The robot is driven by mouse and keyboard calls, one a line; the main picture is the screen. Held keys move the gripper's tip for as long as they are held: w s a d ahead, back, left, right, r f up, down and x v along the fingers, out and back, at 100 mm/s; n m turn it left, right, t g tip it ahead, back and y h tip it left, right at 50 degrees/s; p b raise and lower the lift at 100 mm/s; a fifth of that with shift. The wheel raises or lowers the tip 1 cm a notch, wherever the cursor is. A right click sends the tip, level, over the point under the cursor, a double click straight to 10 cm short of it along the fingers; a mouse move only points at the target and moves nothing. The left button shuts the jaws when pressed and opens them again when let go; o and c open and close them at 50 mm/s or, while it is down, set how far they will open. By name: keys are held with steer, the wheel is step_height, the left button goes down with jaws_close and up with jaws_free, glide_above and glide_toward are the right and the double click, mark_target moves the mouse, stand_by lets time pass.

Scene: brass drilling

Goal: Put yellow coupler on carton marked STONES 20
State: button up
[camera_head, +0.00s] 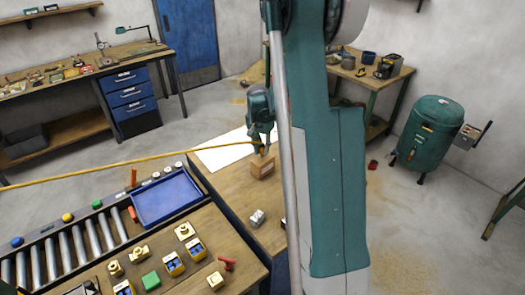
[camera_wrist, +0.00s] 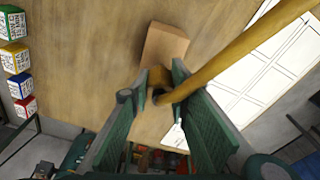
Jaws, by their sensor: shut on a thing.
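My gripper (camera_head: 261,146) is over the wooden bench, shut on the yellow coupler (camera_wrist: 159,76), which sits between the fingertips in the wrist view. A long yellow hose (camera_head: 120,164) runs from the left edge to the gripper; it crosses the wrist view (camera_wrist: 240,48) to the upper right. A small brown carton (camera_head: 262,168) stands right below the gripper in the head view. In the wrist view the carton (camera_wrist: 165,43) lies just beyond the fingertips. Its marking cannot be read. Whether the coupler touches the carton cannot be told.
A white sheet (camera_head: 222,155) lies on the bench behind the carton. A blue tray (camera_head: 166,199) and a roller conveyor (camera_head: 75,245) are to the left. A small metal part (camera_head: 257,218) lies nearer on the bench. Several labelled cubes (camera_wrist: 15,56) line the wrist view's left edge.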

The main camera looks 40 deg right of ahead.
mark_target(261, 148)
steer(key=shift+f, duration=0.4)
steer(key=shift+f, duration=0.2)
steer(key=o, duration=0.9)
steer(key=shift+r, duration=0.15)
steer(key=shift+s+a+r, duration=0.1)
steer(key=shift+a+r, duration=0.15)
steer(key=shift+r, duration=1.75)
steer(key=shift+s+a+r, duration=0.1)
steer(key=shift+a+r, duration=0.1)
steer(key=shift+r, duration=1.8)
steer(key=shift+s+a+r, duration=0.1)
steer(key=shift+a+r, duration=0.15)
steer(key=shift+r, duration=1.75)
